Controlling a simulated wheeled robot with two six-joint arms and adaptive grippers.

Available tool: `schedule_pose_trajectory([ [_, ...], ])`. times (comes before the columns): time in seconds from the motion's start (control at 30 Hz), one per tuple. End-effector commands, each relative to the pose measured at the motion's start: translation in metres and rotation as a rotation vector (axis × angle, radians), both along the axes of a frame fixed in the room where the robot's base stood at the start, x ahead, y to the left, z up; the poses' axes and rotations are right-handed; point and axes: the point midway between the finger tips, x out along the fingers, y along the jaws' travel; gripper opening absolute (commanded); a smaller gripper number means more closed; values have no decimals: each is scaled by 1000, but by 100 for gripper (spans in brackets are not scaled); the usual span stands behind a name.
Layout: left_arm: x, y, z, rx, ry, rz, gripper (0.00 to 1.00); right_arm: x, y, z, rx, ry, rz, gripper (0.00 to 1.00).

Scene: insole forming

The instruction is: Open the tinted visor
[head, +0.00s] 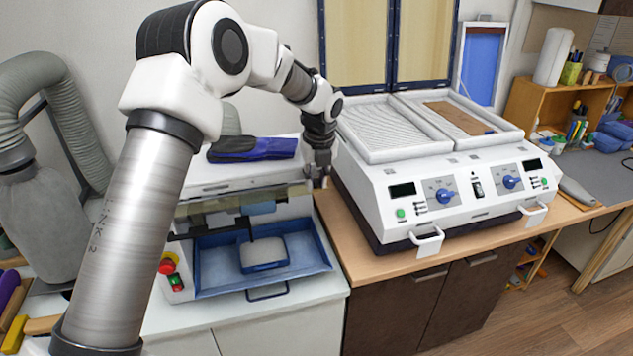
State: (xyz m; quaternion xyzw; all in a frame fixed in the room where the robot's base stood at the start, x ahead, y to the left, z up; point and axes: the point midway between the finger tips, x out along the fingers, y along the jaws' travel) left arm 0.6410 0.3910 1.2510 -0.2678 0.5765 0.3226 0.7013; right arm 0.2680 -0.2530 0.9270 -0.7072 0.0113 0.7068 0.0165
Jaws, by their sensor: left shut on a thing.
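The tinted visor (232,209) is a greyish, see-through panel across the front of the white machine (205,177) at left centre. It sits above a blue tray (312,262) and looks partly raised, though its exact angle is hard to tell. My left arm comes in from the left and reaches over the machine. My left gripper (318,181) points down at the right end of the visor and is shut on its edge; the fingers hide the exact contact. My right gripper is not in view.
A white two-bay heating machine (460,190) with raised dark-framed lids stands close to the right of my left gripper. Dark blue insoles (250,149) lie on top of the left machine. A grey hose (28,85) stands at far left. The wooden counter in front is narrow.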

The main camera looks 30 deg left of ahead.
Motion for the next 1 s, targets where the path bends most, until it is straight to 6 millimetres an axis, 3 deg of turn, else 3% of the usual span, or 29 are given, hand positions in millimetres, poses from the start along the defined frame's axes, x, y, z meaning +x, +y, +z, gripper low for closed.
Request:
schedule_pose_trajectory([
  [0.4,4,5,7,-196,167,-1,0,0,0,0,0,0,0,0],
  [1.0,4,5,7,-239,209,-1,0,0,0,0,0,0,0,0],
])
